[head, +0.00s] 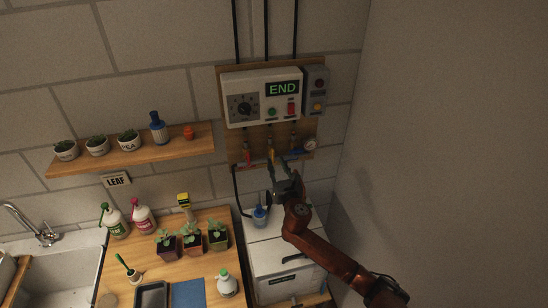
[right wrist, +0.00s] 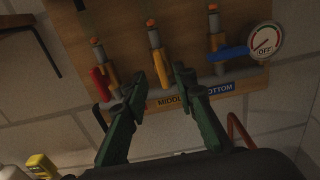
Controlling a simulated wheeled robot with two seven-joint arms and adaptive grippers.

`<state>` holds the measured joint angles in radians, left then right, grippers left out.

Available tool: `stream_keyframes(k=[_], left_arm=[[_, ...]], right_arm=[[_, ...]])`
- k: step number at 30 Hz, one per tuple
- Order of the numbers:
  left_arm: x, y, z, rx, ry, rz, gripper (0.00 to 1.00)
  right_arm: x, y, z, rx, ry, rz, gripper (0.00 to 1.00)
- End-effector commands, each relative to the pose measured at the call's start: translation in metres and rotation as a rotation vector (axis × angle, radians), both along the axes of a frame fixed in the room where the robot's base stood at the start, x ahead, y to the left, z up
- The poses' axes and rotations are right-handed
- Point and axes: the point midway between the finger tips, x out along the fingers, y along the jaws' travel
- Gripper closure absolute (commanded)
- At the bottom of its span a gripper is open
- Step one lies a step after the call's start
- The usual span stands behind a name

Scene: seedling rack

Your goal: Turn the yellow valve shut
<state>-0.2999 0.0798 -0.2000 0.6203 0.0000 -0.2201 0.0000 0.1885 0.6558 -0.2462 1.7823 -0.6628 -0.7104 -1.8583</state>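The yellow valve (right wrist: 155,40) is the middle one of three on the wooden board. In the head view the right gripper (head: 279,166) is just below the valve row. My left gripper is out of view.
A red-handled valve (right wrist: 100,84) is close on the left and a blue-handled valve (right wrist: 228,53) on the right, beside a round gauge (right wrist: 265,40). A control box (head: 262,95) reading END hangs above. A white cabinet (head: 285,262) stands below.

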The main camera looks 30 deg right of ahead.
Motion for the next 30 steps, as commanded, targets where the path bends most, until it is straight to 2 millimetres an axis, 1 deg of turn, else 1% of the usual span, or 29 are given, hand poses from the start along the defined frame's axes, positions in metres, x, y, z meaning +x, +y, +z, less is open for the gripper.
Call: stream_keyframes(k=[1, 3, 9, 13, 20, 30], left_arm=[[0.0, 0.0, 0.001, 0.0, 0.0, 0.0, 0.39], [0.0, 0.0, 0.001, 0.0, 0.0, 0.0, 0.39], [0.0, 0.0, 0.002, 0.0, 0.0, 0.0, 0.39], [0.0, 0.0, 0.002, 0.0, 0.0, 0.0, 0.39], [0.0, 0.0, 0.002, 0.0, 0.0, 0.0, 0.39], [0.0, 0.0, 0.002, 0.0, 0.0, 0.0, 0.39]], right_arm=[[0.009, -0.003, 0.001, 0.002, -0.001, -0.002, 0.75], [0.019, -0.006, 0.001, 0.003, -0.001, -0.002, 0.75], [0.04, -0.013, 0.0, 0.004, 0.001, -0.002, 0.75], [0.046, -0.014, 0.0, 0.005, -0.001, 0.0, 0.75], [0.046, -0.014, -0.001, 0.005, 0.0, 0.0, 0.75], [0.046, -0.015, -0.001, 0.005, 0.0, -0.001, 0.97]])
